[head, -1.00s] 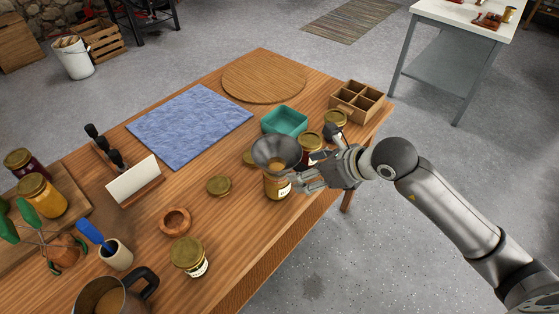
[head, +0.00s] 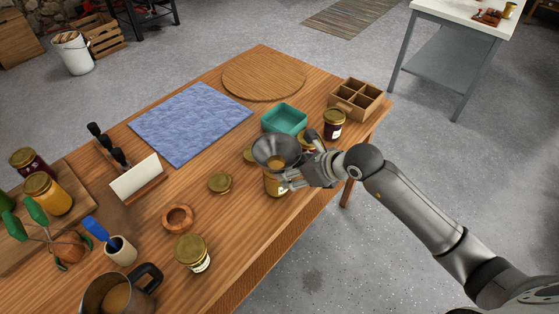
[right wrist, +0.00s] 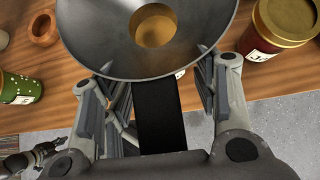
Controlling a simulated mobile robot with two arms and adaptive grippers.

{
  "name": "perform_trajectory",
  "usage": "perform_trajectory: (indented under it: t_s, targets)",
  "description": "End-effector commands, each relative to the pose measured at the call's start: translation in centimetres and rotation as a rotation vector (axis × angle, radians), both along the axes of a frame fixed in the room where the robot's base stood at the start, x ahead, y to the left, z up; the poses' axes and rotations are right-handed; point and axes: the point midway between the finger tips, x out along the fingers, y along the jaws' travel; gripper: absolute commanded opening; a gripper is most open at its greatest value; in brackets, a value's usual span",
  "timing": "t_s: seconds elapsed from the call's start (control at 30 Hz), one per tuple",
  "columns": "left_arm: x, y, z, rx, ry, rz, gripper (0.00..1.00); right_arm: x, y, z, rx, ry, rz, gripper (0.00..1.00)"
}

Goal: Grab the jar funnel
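The grey metal jar funnel (head: 272,151) sits in the mouth of an amber jar (head: 272,186) near the table's front edge. My right gripper (head: 287,171) is beside the funnel, on its right. In the right wrist view the funnel (right wrist: 110,45) fills the top middle. There my right gripper's fingers (right wrist: 155,68) are spread apart, with tips near the funnel's lower rim. A black flat piece (right wrist: 158,115), perhaps the funnel's handle, lies between the fingers without visible contact on either side. What looks like my left gripper (right wrist: 52,150) is small at the lower left; its fingers are unclear.
A dark jar (head: 334,125) and a teal tray (head: 285,118) stand close behind the right gripper. The blue mat (head: 190,122) is bare.

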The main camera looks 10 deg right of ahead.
Motion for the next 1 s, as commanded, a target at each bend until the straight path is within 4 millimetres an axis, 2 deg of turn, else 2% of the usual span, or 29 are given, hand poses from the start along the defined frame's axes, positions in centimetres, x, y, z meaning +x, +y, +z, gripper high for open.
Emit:
perform_trajectory:
  t_s: [0.07,0.37,0.77,1.0]
  targets:
    - [0.0,0.0,0.0,0.000,0.000,0.000,0.40,0.0,0.0,0.0,0.000,0.000,0.000,0.40]
    - [0.0,0.0,0.0,0.000,0.000,0.000,0.40,0.0,0.0,0.0,0.001,-0.001,0.000,0.01]
    - [0.0,0.0,-0.1,0.000,0.000,0.000,0.40,0.1,0.0,0.2,0.001,-0.003,-0.001,0.00]
    - [0.0,0.0,-1.2,0.000,-0.001,0.000,0.40,0.1,0.1,2.0,0.002,-0.008,0.002,0.00]
